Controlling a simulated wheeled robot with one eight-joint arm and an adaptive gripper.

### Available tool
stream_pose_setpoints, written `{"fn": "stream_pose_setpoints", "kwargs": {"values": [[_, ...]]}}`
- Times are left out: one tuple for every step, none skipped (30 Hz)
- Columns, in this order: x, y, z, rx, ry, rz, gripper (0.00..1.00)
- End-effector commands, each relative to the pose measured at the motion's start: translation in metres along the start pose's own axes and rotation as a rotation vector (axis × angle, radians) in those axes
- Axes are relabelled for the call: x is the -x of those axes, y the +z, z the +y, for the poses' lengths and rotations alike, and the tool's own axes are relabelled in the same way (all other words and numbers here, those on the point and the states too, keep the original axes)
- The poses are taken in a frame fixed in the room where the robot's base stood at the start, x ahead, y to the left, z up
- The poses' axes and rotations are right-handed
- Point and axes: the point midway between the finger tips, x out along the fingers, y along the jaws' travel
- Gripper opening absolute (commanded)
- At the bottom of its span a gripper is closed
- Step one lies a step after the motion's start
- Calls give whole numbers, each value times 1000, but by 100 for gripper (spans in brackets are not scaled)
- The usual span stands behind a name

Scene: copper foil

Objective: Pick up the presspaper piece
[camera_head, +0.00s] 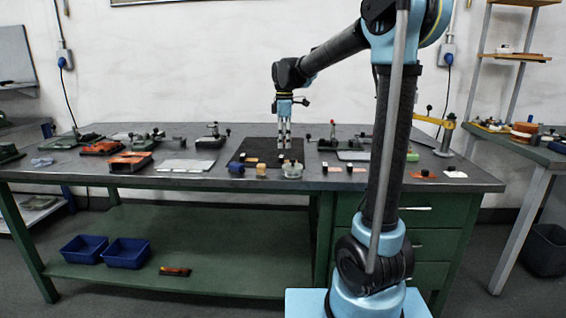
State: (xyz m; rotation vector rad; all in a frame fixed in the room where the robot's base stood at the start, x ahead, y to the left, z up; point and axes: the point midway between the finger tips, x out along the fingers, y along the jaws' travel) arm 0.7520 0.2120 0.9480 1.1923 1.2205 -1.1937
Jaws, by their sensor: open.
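My gripper (284,145) points straight down over the dark mat (240,159) near the middle of the workbench. Its fingers are apart, with nothing clearly seen between them. Several small pieces lie around it. A tan block (261,169) sits at the mat's front edge, and a small pale piece (252,160) lies on the mat left of the gripper. I cannot tell for sure which small piece is the presspaper piece. The spot right under the fingertips is too small to make out.
A clear round jar (292,169) stands in front of the gripper. Orange-topped tools (129,162) and a white sheet (186,165) lie to the left. A red-knobbed fixture (332,136) stands right of the mat. Blue bins (127,252) sit on the lower shelf.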

Motion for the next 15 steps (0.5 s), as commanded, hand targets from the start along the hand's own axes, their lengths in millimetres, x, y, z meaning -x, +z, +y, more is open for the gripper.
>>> {"fn": "stream_pose_setpoints", "kwargs": {"values": [[-5,0,0,0,0,0,53],[-6,0,0,0,0,0,53],[-8,0,0,0,0,0,53],[-9,0,0,0,0,0,53],[-10,0,0,0,0,0,53],[-12,-1,0,0,0,0,53],[-14,-1,0,0,0,0,53],[-17,-2,0,0,0,0,53],[-22,-3,0,1,0,0,53],[-26,-4,0,1,0,0,53],[-30,-4,0,1,0,0,53],[-36,-6,0,1,0,0,53],[-40,-6,0,1,0,0,53],[-44,-6,0,1,0,0,53],[-48,-6,0,1,0,0,53]]}}
